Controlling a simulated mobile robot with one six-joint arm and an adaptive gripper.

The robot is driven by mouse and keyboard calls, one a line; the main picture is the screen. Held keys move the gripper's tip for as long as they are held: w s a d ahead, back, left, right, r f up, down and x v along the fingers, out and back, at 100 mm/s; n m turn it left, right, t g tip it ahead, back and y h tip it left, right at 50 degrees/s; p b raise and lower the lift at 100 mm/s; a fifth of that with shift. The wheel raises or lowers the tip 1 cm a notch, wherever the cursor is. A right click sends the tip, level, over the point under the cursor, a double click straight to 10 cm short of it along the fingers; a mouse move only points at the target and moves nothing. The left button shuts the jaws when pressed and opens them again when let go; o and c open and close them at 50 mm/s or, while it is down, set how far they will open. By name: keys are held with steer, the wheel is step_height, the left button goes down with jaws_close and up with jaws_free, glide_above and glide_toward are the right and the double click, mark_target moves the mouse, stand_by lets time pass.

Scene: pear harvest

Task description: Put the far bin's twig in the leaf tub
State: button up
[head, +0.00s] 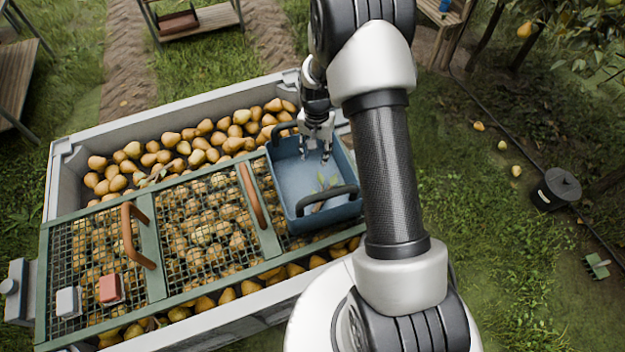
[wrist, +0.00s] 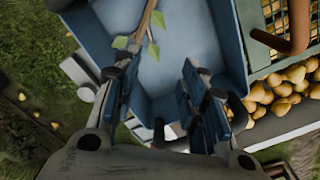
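The blue leaf tub (head: 297,178) sits on top of the pear bin at its right end, with dark handles at its far and near sides. A brown twig with green leaves (wrist: 146,22) lies in the tub in the wrist view; in the head view its leaves show by the near handle. My gripper (head: 315,153) is over the far part of the tub, pointing down. In the wrist view its two fingers (wrist: 158,72) are spread with nothing between them, apart from the twig.
The bin (head: 58,178) holds many pears; a green-framed mesh (head: 155,262) with brown handles covers its near part. A small leafy bit (head: 157,175) shows among the far pears. A red block (head: 110,288) and a white block (head: 68,302) sit on the mesh.

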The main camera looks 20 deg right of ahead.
steer(key=shift+r, duration=0.15)
step_height(320, 180, up, 12)
stand_by(0.4)
stand_by(0.3)
